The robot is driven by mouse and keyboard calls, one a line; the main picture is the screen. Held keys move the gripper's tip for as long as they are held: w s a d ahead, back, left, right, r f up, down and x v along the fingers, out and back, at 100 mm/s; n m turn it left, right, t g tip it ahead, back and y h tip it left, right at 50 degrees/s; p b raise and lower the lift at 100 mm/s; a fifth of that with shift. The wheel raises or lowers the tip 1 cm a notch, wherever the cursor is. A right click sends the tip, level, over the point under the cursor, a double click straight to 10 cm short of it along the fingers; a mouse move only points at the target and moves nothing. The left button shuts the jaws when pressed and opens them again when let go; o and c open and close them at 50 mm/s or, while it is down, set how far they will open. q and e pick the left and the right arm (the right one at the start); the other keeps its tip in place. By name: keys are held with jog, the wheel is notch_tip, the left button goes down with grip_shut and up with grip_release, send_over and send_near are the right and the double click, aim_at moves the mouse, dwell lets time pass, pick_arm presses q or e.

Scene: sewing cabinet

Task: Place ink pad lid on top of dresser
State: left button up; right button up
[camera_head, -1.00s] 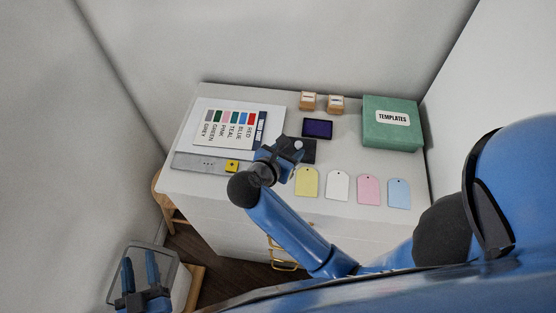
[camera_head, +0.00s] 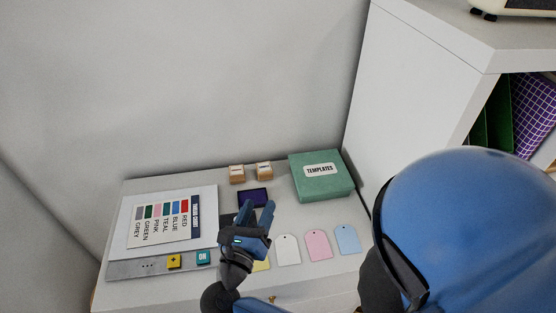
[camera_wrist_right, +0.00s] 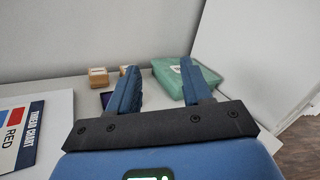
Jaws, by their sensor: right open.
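A purple ink pad (camera_head: 253,197) lies on the white work surface (camera_head: 330,222). A dark flat piece, perhaps the ink pad lid (camera_head: 227,219), lies in front of it, mostly hidden by my right gripper (camera_head: 259,208). The lid cannot be made out in the right wrist view. My right gripper is open, its fingers pointing up and apart. In the right wrist view the gripper (camera_wrist_right: 160,75) has nothing between its fingers, and part of the ink pad (camera_wrist_right: 104,99) shows beside the left finger. My left gripper is out of view. Which furniture is the dresser is unclear.
A green templates box (camera_head: 321,187) and two wooden stamps (camera_head: 237,176) stand at the back. A thread chart (camera_head: 165,219), a grey strip with buttons (camera_head: 140,269) and coloured tags (camera_head: 318,245) lie around. A taller white shelf unit (camera_head: 430,70) stands at right.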

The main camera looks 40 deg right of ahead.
jog(key=s+d+r+n+t+y, duration=0.1)
jog(key=s+r+n+t+y, duration=0.15)
jog(key=n+t, duration=0.6)
jog(key=s+r+n+t+y, duration=0.2)
jog(key=s+n+t, duration=0.15)
jog(key=n, duration=1.05)
jog(key=s+a+f+n+g+y, duration=0.2)
jog(key=f+n+y, duration=0.3)
jog(key=n, duration=0.5)
jog(key=s+a+f+n+g+y, duration=0.1)
jog(key=s+f+n+g+y, duration=0.1)
jog(key=s+f+n+y, duration=0.2)
notch_tip(320, 180, down, 4)
jog(key=n+y, duration=0.2)
jog(key=n, duration=0.4)
jog(key=shift+a+n+g, duration=0.35)
jog(key=shift+g, duration=0.05)
